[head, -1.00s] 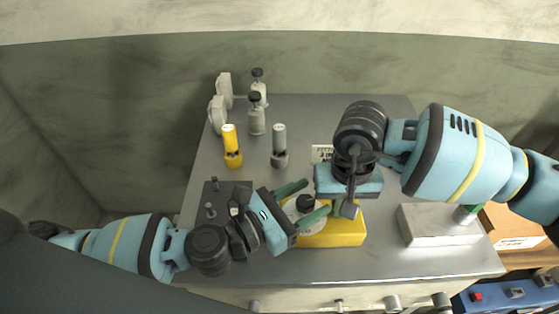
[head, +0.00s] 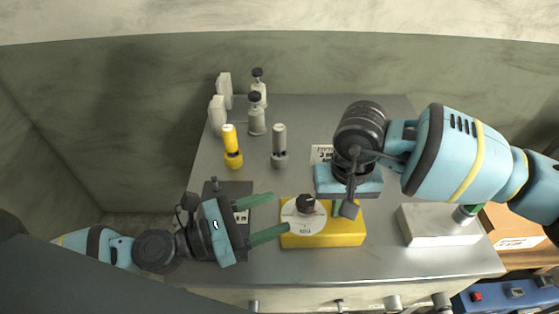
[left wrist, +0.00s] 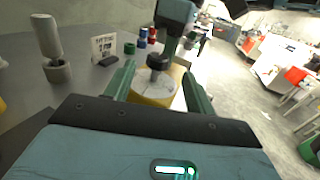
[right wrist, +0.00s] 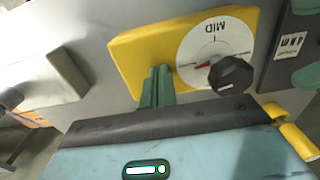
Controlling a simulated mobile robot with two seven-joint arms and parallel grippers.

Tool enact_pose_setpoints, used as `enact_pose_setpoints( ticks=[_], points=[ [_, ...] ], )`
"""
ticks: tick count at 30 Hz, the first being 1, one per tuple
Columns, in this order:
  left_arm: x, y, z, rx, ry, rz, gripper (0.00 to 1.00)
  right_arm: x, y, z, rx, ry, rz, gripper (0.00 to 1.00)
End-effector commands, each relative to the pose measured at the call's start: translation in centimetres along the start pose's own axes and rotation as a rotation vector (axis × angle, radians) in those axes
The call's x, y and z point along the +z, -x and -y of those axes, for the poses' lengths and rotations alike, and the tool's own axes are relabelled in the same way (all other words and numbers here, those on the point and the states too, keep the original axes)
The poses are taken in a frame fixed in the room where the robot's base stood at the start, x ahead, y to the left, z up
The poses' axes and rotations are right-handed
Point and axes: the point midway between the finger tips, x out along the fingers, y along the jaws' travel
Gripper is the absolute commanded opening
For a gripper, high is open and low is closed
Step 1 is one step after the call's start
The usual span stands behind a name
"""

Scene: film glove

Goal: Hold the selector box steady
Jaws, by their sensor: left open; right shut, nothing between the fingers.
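The selector box (head: 345,236) is a yellow box lying on the grey bench. It has a white dial (head: 301,226) and a black knob (head: 306,203) at its left end. The right wrist view shows the dial lettered MID (right wrist: 236,26), with a red mark beside the knob (right wrist: 231,76). My left gripper (head: 279,214) is open and empty at the box's left side, its green fingers pointing at the box. My right gripper (right wrist: 157,72) is shut and empty over the box beside the dial. I cannot tell whether its fingertips touch the box.
A dark plate (head: 236,190) lies behind the left gripper. A yellow cylinder (head: 231,145), a grey cylinder (head: 279,145) and black-topped posts stand further back. A small sign (head: 321,153) stands behind the box. A pale block (head: 430,226) sits at the right.

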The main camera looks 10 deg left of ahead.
Motion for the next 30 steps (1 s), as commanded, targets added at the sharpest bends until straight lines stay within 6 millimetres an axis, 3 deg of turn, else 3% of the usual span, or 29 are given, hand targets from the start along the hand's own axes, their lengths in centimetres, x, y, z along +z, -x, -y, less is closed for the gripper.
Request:
enact_pose_setpoints(
  ticks=[1, 27, 30],
  points=[
    [-0.4, 0.5, 0.1, 0.001, 0.006, -0.005, 0.55, 0.3, -0.9, -0.1, 0.005, 0.000, 0.017, 0.00],
    [-0.3, 4.1, 0.1, 0.000, 0.005, -0.006, 0.55, 0.3, -0.9, -0.1, 0.005, -0.001, 0.017, 0.00],
    [0.0, 3.8, 0.2, -0.022, -0.033, -0.004, 0.55, 0.3, -0.9, -0.1, 0.005, -0.001, 0.017, 0.00]
  ],
)
